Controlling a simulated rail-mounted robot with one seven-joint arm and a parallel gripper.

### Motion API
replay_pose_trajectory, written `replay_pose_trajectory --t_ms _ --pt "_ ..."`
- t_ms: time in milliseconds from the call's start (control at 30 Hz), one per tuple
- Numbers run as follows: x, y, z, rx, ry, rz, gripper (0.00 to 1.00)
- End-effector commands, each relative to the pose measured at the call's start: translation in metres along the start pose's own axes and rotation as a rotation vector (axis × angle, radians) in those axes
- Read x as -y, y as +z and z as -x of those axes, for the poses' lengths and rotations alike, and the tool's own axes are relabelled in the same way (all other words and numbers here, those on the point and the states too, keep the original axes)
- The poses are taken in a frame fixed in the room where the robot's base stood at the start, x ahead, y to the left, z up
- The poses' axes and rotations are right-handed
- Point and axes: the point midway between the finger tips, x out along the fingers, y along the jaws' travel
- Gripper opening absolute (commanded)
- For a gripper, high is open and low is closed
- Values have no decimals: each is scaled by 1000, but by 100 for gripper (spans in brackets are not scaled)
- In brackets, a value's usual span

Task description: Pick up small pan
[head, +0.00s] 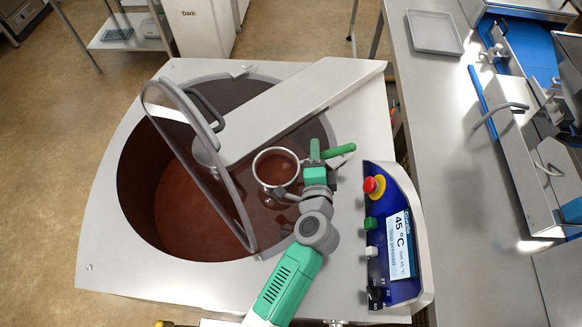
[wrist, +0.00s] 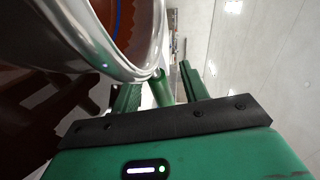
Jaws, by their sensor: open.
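The small pan (head: 277,168) is a round metal pan with brown inside, over the right part of the tempering bowl. Its green handle (head: 342,150) points right. My gripper (head: 315,150) is at the handle, just right of the pan's rim. In the wrist view the pan (wrist: 125,68) fills the upper left, tilted in the picture. The handle (wrist: 162,90) shows between the two green fingers of my gripper (wrist: 160,90). The fingers are open, with a visible gap on the right side of the handle. Contact on the left side is unclear.
The tempering bowl (head: 175,185) holds brown chocolate. A clear raised lid (head: 190,150) and a grey spout cover (head: 290,105) are close to the pan. A control panel (head: 395,240) reading 45 °C stands right. A steel counter (head: 440,170) with a tray (head: 434,32) lies beyond.

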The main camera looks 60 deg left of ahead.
Motion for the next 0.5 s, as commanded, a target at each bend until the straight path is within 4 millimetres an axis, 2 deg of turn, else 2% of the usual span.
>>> replay_pose_trajectory --t_ms 133,367,500 --pt "0 0 0 0 0 0 44" --pt "0 0 0 0 0 0 0" --pt "1 0 1 -1 -2 -1 0"
